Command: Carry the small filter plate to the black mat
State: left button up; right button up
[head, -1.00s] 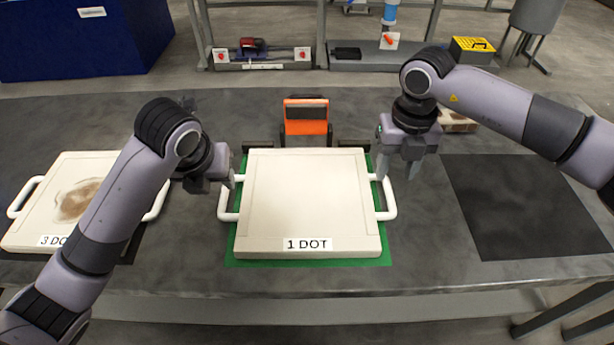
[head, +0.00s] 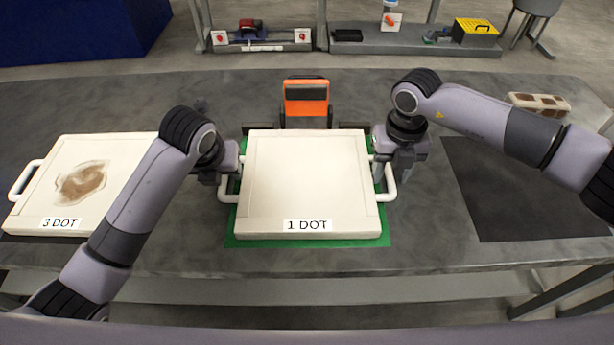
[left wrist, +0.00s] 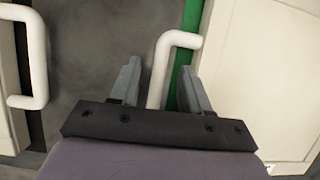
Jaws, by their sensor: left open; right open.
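A cream filter plate labelled "1 DOT" (head: 305,180) lies flat on a green mat (head: 240,241), with a white handle on its left and right sides. The black mat (head: 520,190) lies bare to the right. My left gripper (head: 228,183) is open at the plate's left handle; in the left wrist view the handle (left wrist: 160,75) stands between the two open fingers (left wrist: 158,85). My right gripper (head: 394,172) is open at the right handle (head: 387,185); its fingers partly hide that handle, and I cannot tell whether they touch it.
A second cream plate labelled "3 DOT" (head: 110,205), with a brown stain, lies at the left, partly behind my left arm. An orange device (head: 306,98) stands behind the middle plate. A block with brown patches (head: 540,103) lies at the back right.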

pick_arm(q)
jog(key=shift+f, duration=0.15)
pick_arm(e)
jog(key=shift+f, duration=0.15)
pick_arm(q)
jog(key=shift+c, duration=0.4)
pick_arm(e)
jog(key=shift+c, duration=0.4)
pick_arm(q)
grip_shut()
pick_arm(e)
grip_shut()
pick_arm(q)
jog(key=shift+w, duration=0.15)
pick_arm(e)
jog(key=shift+w, duration=0.1)
